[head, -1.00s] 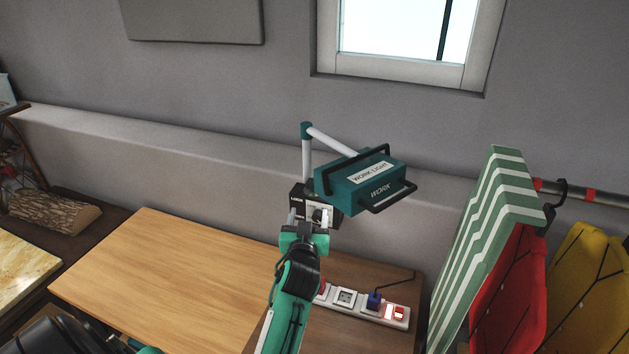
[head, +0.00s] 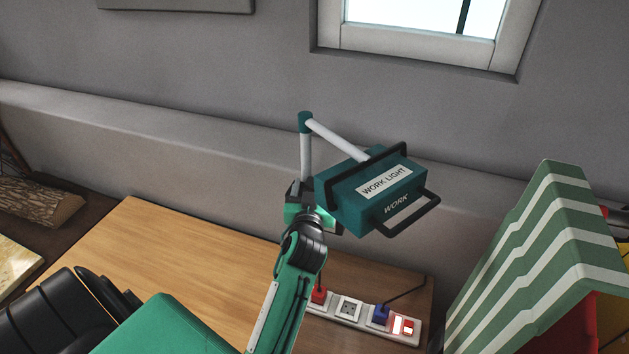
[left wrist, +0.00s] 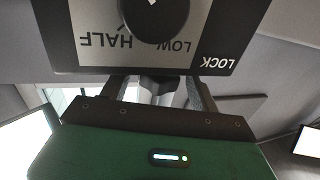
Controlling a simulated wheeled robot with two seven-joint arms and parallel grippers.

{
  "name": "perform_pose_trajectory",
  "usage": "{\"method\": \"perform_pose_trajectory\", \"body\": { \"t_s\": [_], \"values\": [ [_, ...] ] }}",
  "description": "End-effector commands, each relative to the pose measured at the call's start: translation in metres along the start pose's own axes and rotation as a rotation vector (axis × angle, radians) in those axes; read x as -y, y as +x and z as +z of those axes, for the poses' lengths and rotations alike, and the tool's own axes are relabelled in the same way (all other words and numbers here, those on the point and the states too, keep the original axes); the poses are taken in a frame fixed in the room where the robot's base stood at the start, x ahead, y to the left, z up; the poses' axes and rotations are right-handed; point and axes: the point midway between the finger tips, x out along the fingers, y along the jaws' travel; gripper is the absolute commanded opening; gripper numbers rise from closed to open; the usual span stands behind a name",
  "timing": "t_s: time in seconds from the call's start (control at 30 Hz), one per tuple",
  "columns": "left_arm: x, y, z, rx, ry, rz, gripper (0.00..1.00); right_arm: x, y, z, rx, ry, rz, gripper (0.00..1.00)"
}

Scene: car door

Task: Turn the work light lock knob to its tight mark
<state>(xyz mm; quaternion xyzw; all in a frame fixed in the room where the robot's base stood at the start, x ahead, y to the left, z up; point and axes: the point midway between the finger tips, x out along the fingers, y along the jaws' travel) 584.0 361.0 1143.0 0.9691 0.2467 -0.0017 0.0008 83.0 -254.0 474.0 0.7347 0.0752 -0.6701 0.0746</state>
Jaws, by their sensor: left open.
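The work light (head: 372,192) is a teal lamp head on a white arm and post above the wooden table. Its control box shows in the left wrist view as a dark panel (left wrist: 235,40) with upside-down words HALF, LOW and LOCK. A round black knob (left wrist: 155,15) with a white pointer mark sits on it, cut by the top edge. I see no tight mark. My left gripper (left wrist: 160,82) is open just below the panel edge, apart from the knob. A grey shape shows between its fingers; I cannot tell what it is. In the head view my arm mostly hides the box.
A power strip (head: 350,309) with red and blue plugs lies on the wooden table (head: 170,250), right of my arm. A green-striped panel (head: 545,255) stands at the right. Firewood (head: 40,200) lies at the left. The table's left part is clear.

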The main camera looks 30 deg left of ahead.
Motion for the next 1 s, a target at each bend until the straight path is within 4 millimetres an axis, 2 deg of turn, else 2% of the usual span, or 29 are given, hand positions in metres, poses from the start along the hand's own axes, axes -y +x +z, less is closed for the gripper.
{"method": "perform_pose_trajectory", "body": {
  "t_s": [0.1, 0.27, 0.4, 0.5, 0.77, 1.0],
  "values": [
    [0.000, 0.000, 0.000, 0.000, 0.000, 0.000, 0.62, -0.004, 0.000, 0.009, 0.012, -0.002, 0.004, 0.36],
    [0.000, 0.000, 0.000, 0.000, 0.000, 0.000, 0.60, -0.011, -0.001, 0.011, 0.015, -0.006, 0.011, 0.36],
    [0.000, 0.000, 0.000, 0.000, 0.000, 0.000, 0.33, -0.014, -0.001, 0.009, 0.013, -0.007, 0.015, 0.36],
    [0.000, 0.000, 0.000, 0.000, 0.000, 0.000, 0.18, -0.015, 0.000, 0.005, 0.007, -0.007, 0.015, 0.36],
    [0.001, 0.000, -0.002, 0.000, 0.002, 0.021, 0.18, -0.009, -0.005, 0.001, 0.002, -0.004, 0.009, 0.36],
    [0.003, 0.000, -0.004, -0.001, 0.006, 0.113, 0.18, -0.001, -0.022, -0.002, 0.000, 0.000, 0.001, 0.36]
  ]
}}
